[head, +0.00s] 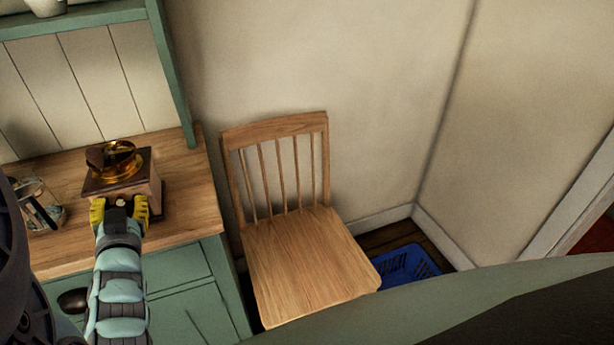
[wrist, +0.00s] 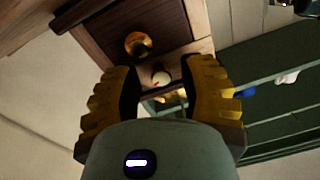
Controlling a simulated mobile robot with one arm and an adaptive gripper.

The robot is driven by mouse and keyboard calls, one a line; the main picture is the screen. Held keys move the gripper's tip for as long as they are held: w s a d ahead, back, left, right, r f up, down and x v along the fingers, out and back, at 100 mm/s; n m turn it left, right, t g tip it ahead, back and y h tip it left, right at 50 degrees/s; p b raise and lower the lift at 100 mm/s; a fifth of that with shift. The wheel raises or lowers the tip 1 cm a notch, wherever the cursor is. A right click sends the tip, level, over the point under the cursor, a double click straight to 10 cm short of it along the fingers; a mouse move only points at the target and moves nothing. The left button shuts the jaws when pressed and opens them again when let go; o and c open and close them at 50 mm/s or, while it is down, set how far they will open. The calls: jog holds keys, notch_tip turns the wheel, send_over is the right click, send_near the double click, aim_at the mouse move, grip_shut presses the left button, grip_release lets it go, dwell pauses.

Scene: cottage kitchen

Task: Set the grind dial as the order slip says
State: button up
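The coffee grinder (head: 150,178), a dark-topped wooden box with a brass bowl, stands on the wooden counter. My gripper (head: 119,205) is at its front face. In the wrist view my gripper (wrist: 160,76) has its yellow fingers spread wide. A small pale round dial (wrist: 161,77) with a red mark shows between the fingers, apart from both. A brass knob (wrist: 138,44) is on the dark wood panel beside it. I cannot read the dial's setting. I see no order slip in either view.
A glass jar (head: 42,206) with dark contents stands left of the grinder on the counter (head: 190,205). A wooden chair (head: 300,262) is right of the green cabinet. A blue basket (head: 408,266) lies on the floor beyond it. The counter right of the grinder is clear.

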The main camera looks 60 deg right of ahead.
jog(key=shift+o, duration=0.6)
jog(key=v, duration=0.7)
jog(key=shift+s, duration=0.3)
jog(key=shift+a+r, duration=0.1)
jog(key=shift+a, duration=0.05)
